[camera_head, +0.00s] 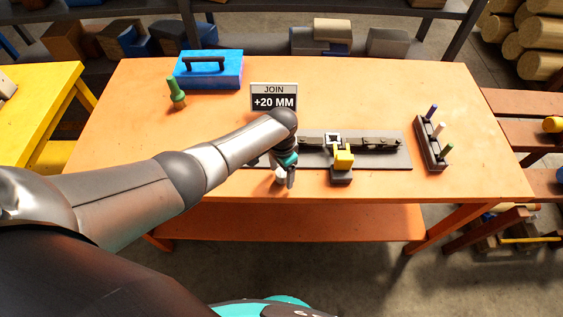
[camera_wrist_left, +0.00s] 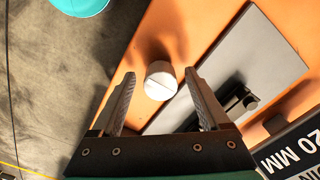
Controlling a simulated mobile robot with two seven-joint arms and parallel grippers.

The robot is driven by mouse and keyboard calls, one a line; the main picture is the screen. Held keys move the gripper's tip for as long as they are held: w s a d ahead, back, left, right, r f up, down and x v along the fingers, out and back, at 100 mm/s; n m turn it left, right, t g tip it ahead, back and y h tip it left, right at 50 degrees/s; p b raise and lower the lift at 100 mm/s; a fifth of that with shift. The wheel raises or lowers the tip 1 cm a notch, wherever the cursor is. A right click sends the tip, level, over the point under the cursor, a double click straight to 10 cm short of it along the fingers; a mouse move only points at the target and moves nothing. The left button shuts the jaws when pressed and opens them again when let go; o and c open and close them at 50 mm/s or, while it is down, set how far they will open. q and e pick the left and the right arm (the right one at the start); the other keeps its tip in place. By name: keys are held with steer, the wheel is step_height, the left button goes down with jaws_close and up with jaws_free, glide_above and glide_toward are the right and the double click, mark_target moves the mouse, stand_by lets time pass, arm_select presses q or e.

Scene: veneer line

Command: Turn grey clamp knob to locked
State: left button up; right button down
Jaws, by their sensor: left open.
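The grey clamp knob (camera_wrist_left: 161,82) is a pale, round piece with a thin dark line across its top. It sits at the front edge of the orange table, beside the grey plate (camera_wrist_left: 245,65). In the head view the knob (camera_head: 280,178) is partly hidden by my left gripper (camera_head: 290,180), which points down at it. In the left wrist view the two fingers of my left gripper (camera_wrist_left: 160,76) are open, one on each side of the knob. My right gripper is not in view.
On the orange table (camera_head: 350,85) are a yellow block on a dark stand (camera_head: 342,160), a dark rail on the plate, a "JOIN +20 MM" sign (camera_head: 274,97), a blue toolbox (camera_head: 208,70), a green peg-like piece (camera_head: 176,93) and a peg rack (camera_head: 432,145). The table's back right is clear.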

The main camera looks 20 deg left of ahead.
mark_target(282, 172)
arm_select(q)
step_height(282, 172, up, 15)
steer(key=p, duration=0.3)
stand_by(0.6)
